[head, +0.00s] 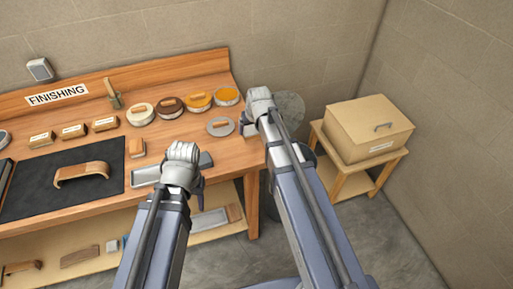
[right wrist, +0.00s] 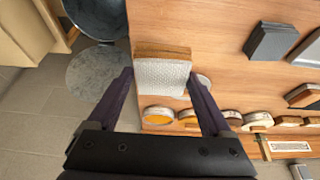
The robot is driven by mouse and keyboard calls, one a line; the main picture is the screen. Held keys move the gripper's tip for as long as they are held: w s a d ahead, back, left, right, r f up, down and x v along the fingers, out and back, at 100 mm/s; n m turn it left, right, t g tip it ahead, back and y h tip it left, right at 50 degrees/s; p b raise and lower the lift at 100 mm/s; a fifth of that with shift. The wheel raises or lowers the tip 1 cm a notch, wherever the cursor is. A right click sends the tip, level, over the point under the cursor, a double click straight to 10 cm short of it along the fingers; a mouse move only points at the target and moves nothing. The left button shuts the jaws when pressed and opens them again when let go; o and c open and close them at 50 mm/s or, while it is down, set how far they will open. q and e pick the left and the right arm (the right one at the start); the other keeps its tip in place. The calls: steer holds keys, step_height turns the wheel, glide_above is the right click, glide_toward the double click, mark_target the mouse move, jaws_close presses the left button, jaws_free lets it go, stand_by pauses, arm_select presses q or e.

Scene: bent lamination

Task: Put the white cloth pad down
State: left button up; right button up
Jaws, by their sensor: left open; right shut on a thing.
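The white cloth pad (right wrist: 162,78), a white textured block with a wooden back, sits between the fingertips of my right gripper (right wrist: 160,74) in the right wrist view. That gripper is shut on it, above the bench's right end. In the head view the right gripper (head: 252,122) is at the bench's right edge, and its wrist hides most of the pad. Whether the pad touches the bench is unclear. My left gripper (head: 200,186) is open over the bench's front edge, largely hidden behind its wrist.
The bench (head: 190,153) holds several round tins (head: 198,101), a grey disc (head: 220,126), a grey tray (head: 146,175) and a curved wooden piece (head: 84,173) on a black mat (head: 35,205). A round metal lid (head: 290,106) is right of the bench. A box (head: 368,128) stands farther right.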

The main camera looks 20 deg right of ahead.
steer(key=shift+v, duration=0.75)
arm_select(q)
step_height(320, 180, down, 9)
steer(key=b, duration=1)
arm_select(e)
step_height(320, 180, down, 10)
steer(key=shift+w+d+f, duration=0.1)
steer(key=shift+w+f, duration=0.05)
steer(key=shift+f, duration=0.1)
steer(key=shift+f, duration=0.15)
steer(key=o, duration=1)
arm_select(q)
steer(key=shift+f, duration=0.15)
arm_select(e)
steer(key=shift+r, duration=0.2)
